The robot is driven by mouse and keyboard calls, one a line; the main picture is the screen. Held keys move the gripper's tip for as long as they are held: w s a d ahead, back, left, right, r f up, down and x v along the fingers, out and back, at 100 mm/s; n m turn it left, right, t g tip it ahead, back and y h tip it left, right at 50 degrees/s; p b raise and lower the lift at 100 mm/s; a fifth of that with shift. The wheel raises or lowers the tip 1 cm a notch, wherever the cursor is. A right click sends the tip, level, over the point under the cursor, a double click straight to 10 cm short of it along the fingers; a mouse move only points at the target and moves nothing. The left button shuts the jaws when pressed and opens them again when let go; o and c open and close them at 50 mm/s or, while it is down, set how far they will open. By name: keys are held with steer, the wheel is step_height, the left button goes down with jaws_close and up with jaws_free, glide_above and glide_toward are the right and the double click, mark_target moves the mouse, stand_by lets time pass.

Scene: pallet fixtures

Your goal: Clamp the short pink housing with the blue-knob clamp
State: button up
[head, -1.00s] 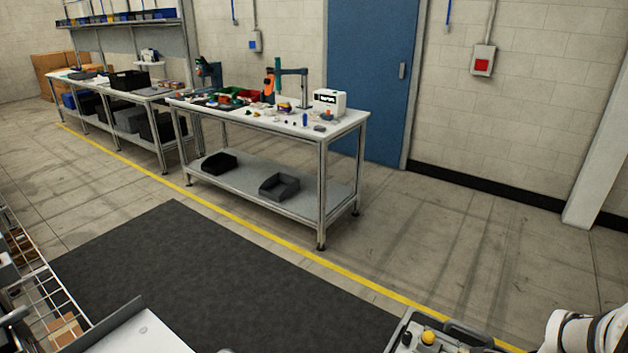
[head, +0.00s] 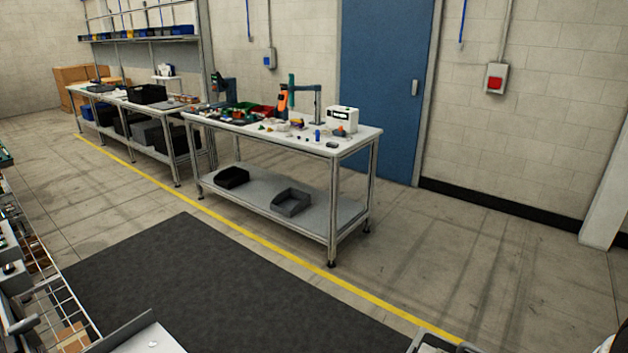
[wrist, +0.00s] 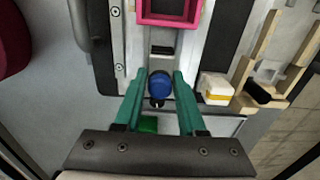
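In the wrist view, the pink housing (wrist: 168,20) is a square open frame at the top edge, partly cut off. The blue knob (wrist: 160,84) of the clamp is below it, with a dark tip towards me. My gripper (wrist: 160,76) has two teal fingers, apart, one on each side of the knob. A narrow gap seems to show on either side, so the gripper looks open and not pressed on the knob. A grey strip and a dark block lie between knob and housing. The head view shows neither housing, clamp nor gripper.
In the wrist view, a white and yellow block (wrist: 216,86) stands close right of the fingers, with wooden forked pieces (wrist: 262,60) beyond. A dark red round thing (wrist: 12,40) is at far left.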

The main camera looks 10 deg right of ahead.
jaws_close()
steer(key=shift+w+a, duration=0.9)
steer(key=shift+o, duration=1.9)
jaws_free()
steer(key=shift+r, duration=4)
